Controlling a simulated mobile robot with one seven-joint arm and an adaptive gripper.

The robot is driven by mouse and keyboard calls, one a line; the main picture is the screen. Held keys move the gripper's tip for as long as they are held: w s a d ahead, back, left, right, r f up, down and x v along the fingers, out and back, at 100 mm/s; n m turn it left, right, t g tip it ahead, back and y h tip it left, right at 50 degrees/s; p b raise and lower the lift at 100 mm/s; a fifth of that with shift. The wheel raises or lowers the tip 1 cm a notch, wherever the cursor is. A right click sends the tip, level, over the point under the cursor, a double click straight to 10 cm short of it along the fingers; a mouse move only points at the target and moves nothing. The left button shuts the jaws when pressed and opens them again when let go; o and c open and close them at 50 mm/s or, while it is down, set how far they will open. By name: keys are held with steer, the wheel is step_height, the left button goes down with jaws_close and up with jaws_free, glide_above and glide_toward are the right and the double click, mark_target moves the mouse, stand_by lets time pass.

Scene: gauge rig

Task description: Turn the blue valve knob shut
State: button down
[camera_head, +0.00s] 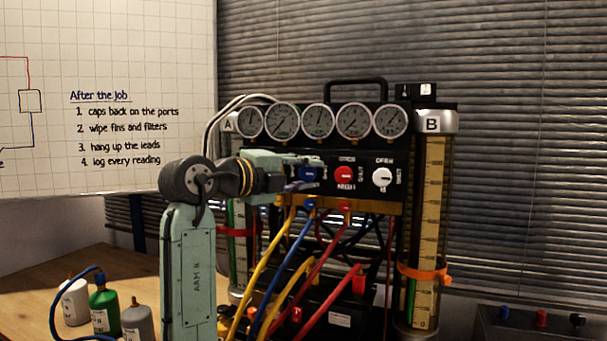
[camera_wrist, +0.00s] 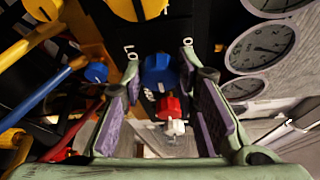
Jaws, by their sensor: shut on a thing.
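The blue valve knob (camera_head: 309,174) is on the black front panel of the gauge rig, left of a red knob. It also shows in the wrist view (camera_wrist: 157,70), between the two fingertips. My gripper (camera_head: 300,184) reaches in from the left and is shut on the blue knob. In the wrist view my gripper (camera_wrist: 160,62) has one finger on each side of it. Part of the knob is hidden by the gripper in the head view. I cannot read its exact turn angle.
A red knob (camera_head: 344,175) and a white knob (camera_head: 382,177) sit to the right on the panel. Several gauges (camera_head: 318,121) are above. Yellow, blue and red hoses (camera_head: 318,262) hang below. A clear column (camera_head: 430,220) stands at right, small bottles (camera_head: 104,308) at lower left.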

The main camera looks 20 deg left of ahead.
steer(key=c, duration=1.2)
jaws_free()
steer(key=shift+c, duration=0.2)
steer(key=shift+s, duration=0.1)
steer(key=v, duration=1.1)
steer(key=shift+s+a, duration=0.2)
steer(key=shift+s, duration=0.2)
